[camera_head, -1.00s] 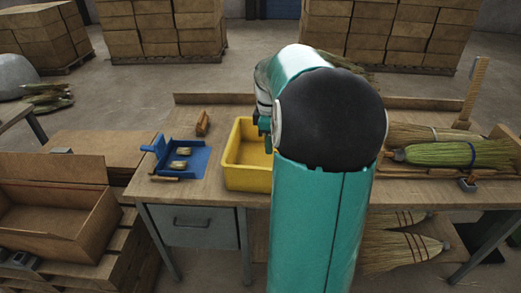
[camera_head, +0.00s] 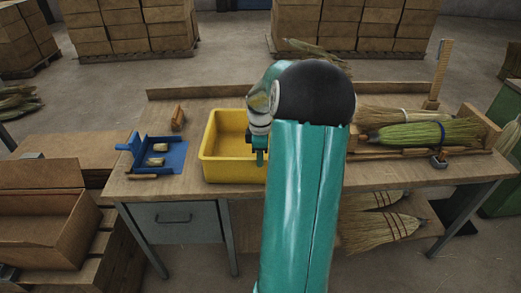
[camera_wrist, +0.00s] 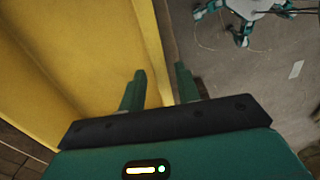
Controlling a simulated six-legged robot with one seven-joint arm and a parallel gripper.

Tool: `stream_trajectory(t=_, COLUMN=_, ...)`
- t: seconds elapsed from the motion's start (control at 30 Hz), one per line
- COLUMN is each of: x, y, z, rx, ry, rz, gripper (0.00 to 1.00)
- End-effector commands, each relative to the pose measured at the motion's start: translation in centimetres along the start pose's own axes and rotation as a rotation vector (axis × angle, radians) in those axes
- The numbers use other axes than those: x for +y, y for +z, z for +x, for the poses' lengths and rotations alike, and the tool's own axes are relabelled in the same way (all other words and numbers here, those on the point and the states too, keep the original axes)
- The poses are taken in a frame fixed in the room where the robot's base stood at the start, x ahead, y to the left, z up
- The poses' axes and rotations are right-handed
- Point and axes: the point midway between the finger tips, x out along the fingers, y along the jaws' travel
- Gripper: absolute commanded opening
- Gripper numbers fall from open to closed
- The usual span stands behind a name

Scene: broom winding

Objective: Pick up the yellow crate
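The yellow crate (camera_head: 208,160) is an open, empty-looking bin standing upright on the wooden workbench. Its right end is partly hidden behind my arm. My gripper (camera_head: 259,157) is at the crate's right side, pointing down near its rim. In the wrist view, the crate's yellow wall (camera_wrist: 75,50) fills the left. The two fingers of my gripper (camera_wrist: 160,85) are spread apart, with the wall's edge running between them and a gap beside it. I cannot tell if either finger touches the wall.
Green and straw brooms (camera_head: 410,134) lie to the right. An open cardboard box (camera_head: 35,225) sits at lower left.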

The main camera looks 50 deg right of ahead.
Motion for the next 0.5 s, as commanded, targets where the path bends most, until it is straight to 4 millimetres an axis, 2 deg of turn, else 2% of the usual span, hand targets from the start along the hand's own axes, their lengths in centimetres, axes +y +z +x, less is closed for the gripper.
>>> stream_trajectory(t=0.1, x=0.1, y=-0.1, z=2.1, rx=0.001, ry=-0.005, rz=0.0, gripper=0.33)
stream_trajectory(t=0.2, x=0.2, y=-0.1, z=3.3, rx=0.0, ry=-0.002, rz=0.001, gripper=0.33)
stream_trajectory(t=0.43, x=0.2, y=-0.1, z=3.6, rx=0.0, ry=-0.001, rz=0.001, gripper=0.33)
stream_trajectory(t=0.47, x=0.2, y=-0.1, z=3.6, rx=0.0, ry=-0.001, rz=0.001, gripper=0.31)
stream_trajectory(t=0.5, x=0.2, y=-0.1, z=3.6, rx=0.0, ry=-0.001, rz=0.001, gripper=0.23)
